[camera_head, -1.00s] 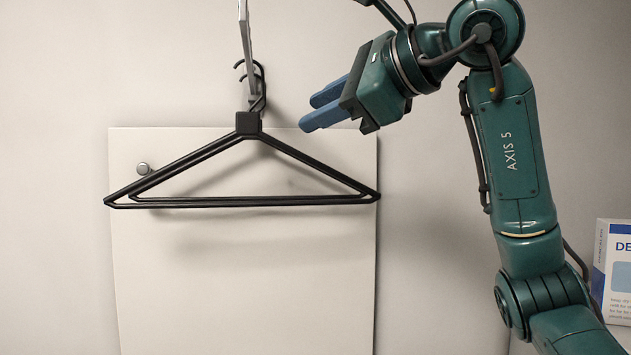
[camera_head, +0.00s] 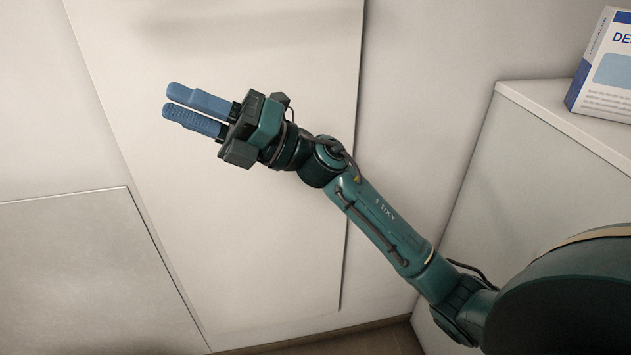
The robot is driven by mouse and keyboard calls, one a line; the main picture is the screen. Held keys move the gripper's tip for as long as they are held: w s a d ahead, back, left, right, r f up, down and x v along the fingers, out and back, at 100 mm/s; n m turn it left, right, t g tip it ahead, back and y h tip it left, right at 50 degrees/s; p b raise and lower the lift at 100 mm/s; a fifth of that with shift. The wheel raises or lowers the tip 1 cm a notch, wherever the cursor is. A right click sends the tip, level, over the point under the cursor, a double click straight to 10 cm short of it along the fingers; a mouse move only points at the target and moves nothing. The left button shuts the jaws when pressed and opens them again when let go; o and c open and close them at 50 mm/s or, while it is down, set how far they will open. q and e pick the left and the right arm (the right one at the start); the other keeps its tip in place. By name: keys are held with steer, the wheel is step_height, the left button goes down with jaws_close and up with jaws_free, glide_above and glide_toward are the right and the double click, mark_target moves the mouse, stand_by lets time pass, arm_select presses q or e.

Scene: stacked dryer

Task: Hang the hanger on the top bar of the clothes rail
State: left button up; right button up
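My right gripper (camera_head: 168,101) is in the middle left of the head view, in front of a pale flat panel (camera_head: 240,230). Its two blue fingers point left and lie side by side with a narrow gap between them. Nothing is held between them. The hanger and the clothes rail with its top bar are not in view. My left gripper is not in view.
A white and blue box (camera_head: 604,80) stands on a pale cabinet (camera_head: 540,185) at the right. A grey panel (camera_head: 80,270) is at the lower left. A strip of brown floor (camera_head: 370,340) shows at the bottom.

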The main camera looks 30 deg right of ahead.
steer(key=d+f+m+t+h, duration=0.25)
steer(key=f+m+h, duration=0.25)
steer(key=f+m, duration=0.35)
steer(key=s+d+f+m+t+h, duration=0.1)
steer(key=d+f+m+t+h, duration=0.1)
steer(key=f+m+t+h, duration=0.45)
steer(key=d+f+m+t+h, duration=0.15)
steer(key=f+m+h, duration=0.25)
steer(key=f+m, duration=0.65)
steer(key=s+d+f+m+g+h, duration=0.1)
steer(key=s+f+m+g+h, duration=0.3)
steer(key=s+f, duration=1.3)
step_height(320, 180, down, 3)
steer(key=m+g, duration=0.4)
steer(key=m, duration=0.1)
steer(key=shift+d+m, duration=0.35)
steer(key=shift+d, duration=0.05)
